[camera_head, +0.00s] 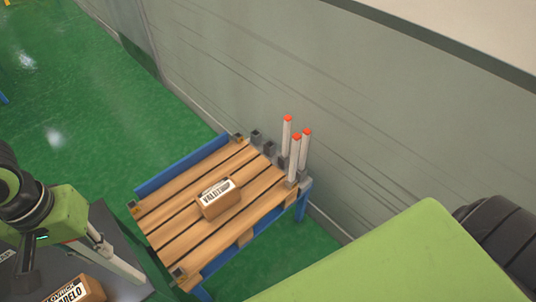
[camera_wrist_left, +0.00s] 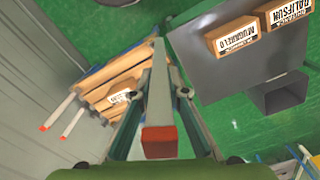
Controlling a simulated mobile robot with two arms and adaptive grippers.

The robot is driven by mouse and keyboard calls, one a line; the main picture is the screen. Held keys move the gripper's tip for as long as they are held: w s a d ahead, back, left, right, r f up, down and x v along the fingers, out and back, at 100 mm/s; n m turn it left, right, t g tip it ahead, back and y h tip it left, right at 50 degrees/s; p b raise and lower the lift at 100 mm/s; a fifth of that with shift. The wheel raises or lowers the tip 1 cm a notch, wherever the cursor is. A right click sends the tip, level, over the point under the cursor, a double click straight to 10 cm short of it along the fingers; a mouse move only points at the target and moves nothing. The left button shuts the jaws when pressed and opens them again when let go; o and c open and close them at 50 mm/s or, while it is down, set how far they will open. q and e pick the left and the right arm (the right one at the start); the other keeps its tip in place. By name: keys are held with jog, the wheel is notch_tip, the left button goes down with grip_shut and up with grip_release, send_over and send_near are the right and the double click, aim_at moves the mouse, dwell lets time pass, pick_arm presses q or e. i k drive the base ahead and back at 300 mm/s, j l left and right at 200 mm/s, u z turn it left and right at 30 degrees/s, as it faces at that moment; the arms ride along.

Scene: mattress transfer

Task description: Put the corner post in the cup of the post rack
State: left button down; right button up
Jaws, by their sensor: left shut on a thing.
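My left gripper (camera_head: 97,246) is at the lower left, over a dark grey surface. It is shut on a grey corner post (camera_head: 122,267), which slants down toward the pallet table. In the left wrist view the held post (camera_wrist_left: 158,92) lies between the fingers, its red end (camera_wrist_left: 159,141) toward the camera. The post rack appears to be the row of dark square cups (camera_head: 256,136) at the pallet's wall side. Several cups there look empty. The held post is apart from the cups. My right gripper is not in view.
A wooden pallet table (camera_head: 172,205) with blue sides carries a labelled carton (camera_head: 219,201). Another carton (camera_head: 76,291) sits on the dark grey surface (camera_head: 112,232) at lower left. A grey wall (camera_head: 350,130) runs behind the posts. Green floor (camera_head: 75,110) is clear at upper left.

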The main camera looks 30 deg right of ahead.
aim_at(270, 152)
jog(key=i+l+z, duration=0.1)
jog(key=z, duration=0.35)
jog(key=i+z, duration=0.15)
jog(key=z, duration=0.3)
jog(key=i+j+z, duration=0.15)
jog(key=i, duration=0.3)
jog(key=i+j+z, duration=0.15)
jog(key=i, duration=0.3)
jog(key=i+j+z, duration=0.15)
jog(key=i, duration=0.3)
